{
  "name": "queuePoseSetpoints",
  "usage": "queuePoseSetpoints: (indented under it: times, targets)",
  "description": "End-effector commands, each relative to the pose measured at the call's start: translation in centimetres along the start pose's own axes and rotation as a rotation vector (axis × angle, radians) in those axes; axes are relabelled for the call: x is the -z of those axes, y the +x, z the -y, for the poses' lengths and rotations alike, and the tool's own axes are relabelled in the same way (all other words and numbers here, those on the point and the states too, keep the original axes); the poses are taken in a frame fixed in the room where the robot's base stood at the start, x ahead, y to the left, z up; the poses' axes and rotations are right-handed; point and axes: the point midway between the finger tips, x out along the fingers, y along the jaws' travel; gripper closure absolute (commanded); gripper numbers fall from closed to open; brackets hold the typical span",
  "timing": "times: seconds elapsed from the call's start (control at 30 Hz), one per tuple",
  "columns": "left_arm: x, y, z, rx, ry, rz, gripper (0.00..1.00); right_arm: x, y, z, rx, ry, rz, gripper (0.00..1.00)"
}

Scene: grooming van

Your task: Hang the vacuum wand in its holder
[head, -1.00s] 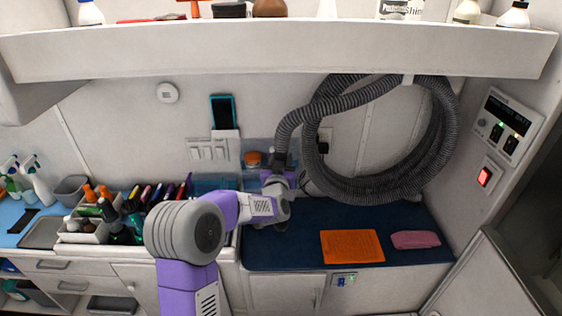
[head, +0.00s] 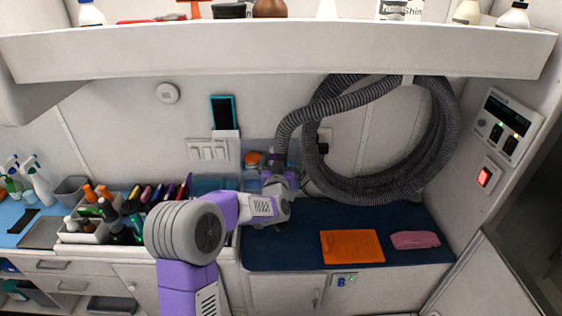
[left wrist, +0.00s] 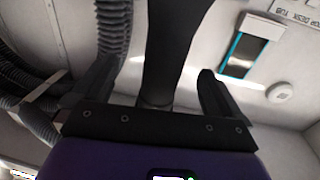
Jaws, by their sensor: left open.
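The vacuum wand shows in the left wrist view as a dark tube (left wrist: 172,45) running between the fingers of my left gripper (left wrist: 155,80). The fingers stand apart on either side of it, with a visible gap at the right finger. In the head view my left gripper (head: 280,172) is at the end of the ribbed grey hose (head: 292,122), above the back left of the blue mat. The arm and wrist hide most of the wand there. I cannot make out the wand's holder. My right gripper is out of view.
The hose hangs in a large coil on the back wall. The blue counter mat (head: 285,248) bears an orange cloth (head: 352,246) and a pink cloth (head: 415,240). A bottle caddy (head: 85,235) stands left of my arm. A shelf (head: 270,52) overhangs the top.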

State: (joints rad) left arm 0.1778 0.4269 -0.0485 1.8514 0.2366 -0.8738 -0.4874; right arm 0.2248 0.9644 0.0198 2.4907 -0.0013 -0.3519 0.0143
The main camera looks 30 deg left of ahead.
Motion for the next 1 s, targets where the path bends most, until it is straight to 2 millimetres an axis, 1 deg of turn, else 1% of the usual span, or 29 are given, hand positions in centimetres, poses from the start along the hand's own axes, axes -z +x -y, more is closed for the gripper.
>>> queuePoseSetpoints:
  times: [0.27, 1.0]
  targets:
    - [0.1, -0.3, 0.0, 0.0, -0.001, -0.002, 0.0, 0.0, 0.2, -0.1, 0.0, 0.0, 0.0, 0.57]
    - [0.0, -4.0, 0.0, 0.0, 0.0, -0.001, 0.0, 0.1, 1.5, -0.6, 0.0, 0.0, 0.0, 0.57]
